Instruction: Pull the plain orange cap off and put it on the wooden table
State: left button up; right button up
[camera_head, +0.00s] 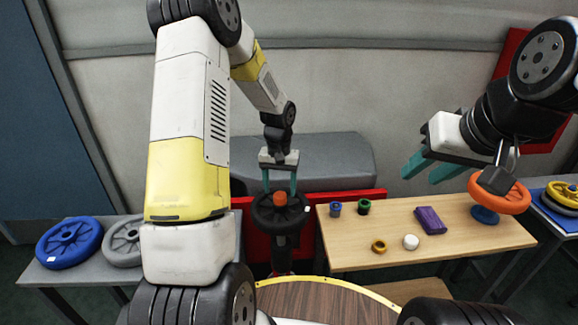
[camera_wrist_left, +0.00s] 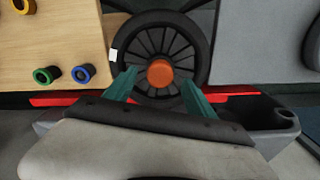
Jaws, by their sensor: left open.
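The plain orange cap (camera_head: 280,198) sits at the centre of a black spoked wheel (camera_head: 265,212) on a dark post. In the left wrist view the cap (camera_wrist_left: 160,73) shows as a round orange disc on the wheel's hub. My left gripper (camera_head: 280,184) is open just above the wheel, its teal fingers on either side of the cap with gaps; I cannot tell whether they reach down to its level. The wooden table (camera_head: 350,236) stands to the right of the wheel. My right gripper (camera_head: 431,169) is open and empty above the table's back edge.
The table's front left is bare. A blue wheel (camera_head: 69,243) lies far left.

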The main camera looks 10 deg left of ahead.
aim_at(280, 195)
pick_arm(q)
jog(key=shift+f, duration=1)
jog(key=shift+c, duration=0.2)
grip_shut()
jog(key=shift+r, duration=1.2)
dwell(0.4)
jog(key=shift+r, duration=2.85)
